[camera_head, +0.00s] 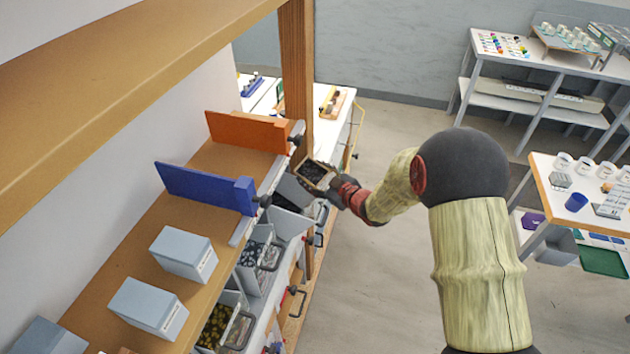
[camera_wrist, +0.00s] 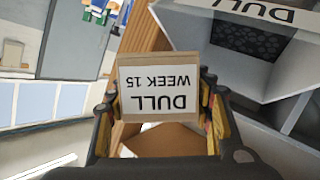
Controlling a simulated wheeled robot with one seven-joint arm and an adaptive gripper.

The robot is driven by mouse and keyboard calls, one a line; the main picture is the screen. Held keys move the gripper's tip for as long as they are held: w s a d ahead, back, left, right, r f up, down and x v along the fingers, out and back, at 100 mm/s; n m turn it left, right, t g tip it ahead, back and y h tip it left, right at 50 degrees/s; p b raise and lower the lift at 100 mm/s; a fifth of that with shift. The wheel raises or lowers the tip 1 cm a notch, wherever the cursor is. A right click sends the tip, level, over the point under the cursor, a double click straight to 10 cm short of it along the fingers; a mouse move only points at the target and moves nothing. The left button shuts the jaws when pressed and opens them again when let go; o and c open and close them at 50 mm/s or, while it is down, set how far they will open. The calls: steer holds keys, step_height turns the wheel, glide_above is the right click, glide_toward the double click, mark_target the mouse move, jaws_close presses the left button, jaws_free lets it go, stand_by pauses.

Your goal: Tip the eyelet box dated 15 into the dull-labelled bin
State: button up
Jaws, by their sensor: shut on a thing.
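A small tan open box (camera_head: 303,184) with dark contents is held out over the aisle end of the shelf in the head view. In the wrist view its label (camera_wrist: 158,90) reads "DULL WEEK 15", upside down. My gripper (camera_head: 335,187) is shut on this box, with fingers on both sides of it in the wrist view (camera_wrist: 160,115). A grey bin (camera_wrist: 286,75) with a "DULL" label lies just beyond the box at the upper right of the wrist view. Dark small pieces show inside it. In the head view the box and gripper partly hide the bin below.
Grey bins of pieces (camera_head: 262,262) line the shelf front. An orange panel (camera_head: 245,132) and a blue panel (camera_head: 205,187) stand above them, beside pale boxes (camera_head: 183,254). A wooden post (camera_head: 297,80) rises close to the held box. The floor to the right is open.

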mark_target(298, 168)
steer(key=n+b, duration=0.1)
steer(key=s+f+b, duration=0.1)
steer(key=b, duration=0.1)
steer(key=shift+a+f+n+t+h+b, duration=0.25)
steer(key=shift+n+t+h+b, duration=0.05)
steer(key=shift+n, duration=0.1)
steer(key=shift+c, duration=1.2)
steer(key=n+b, duration=0.1)
steer(key=b, duration=0.1)
steer(key=shift+s+a+r+n+t+b, duration=0.15)
steer(key=shift+s+a+n+t+b, duration=0.1)
steer(key=shift+n+t+b, duration=0.15)
steer(key=n+b, duration=0.2)
steer(key=shift+s+a+r+t+h+b, duration=0.2)
steer(key=shift+a+r+t+h+b, duration=0.1)
steer(key=shift+a+t, duration=0.1)
steer(key=shift+r+n+b, duration=0.25)
steer(key=shift+n+b, duration=0.25)
steer(key=shift+b, duration=0.4)
steer(key=shift+n+t+b, duration=0.3)
steer(key=shift+b, duration=0.55)
steer(key=n+b, duration=0.1)
steer(key=b, duration=0.2)
steer(key=a+n+b, duration=0.1)
steer(key=b, duration=0.2)
steer(key=shift+s+r+t, duration=0.25)
steer(key=shift+r+t, duration=0.1)
steer(key=shift+t, duration=0.05)
steer(key=shift+n+b, duration=0.3)
steer(key=shift+b, duration=0.05)
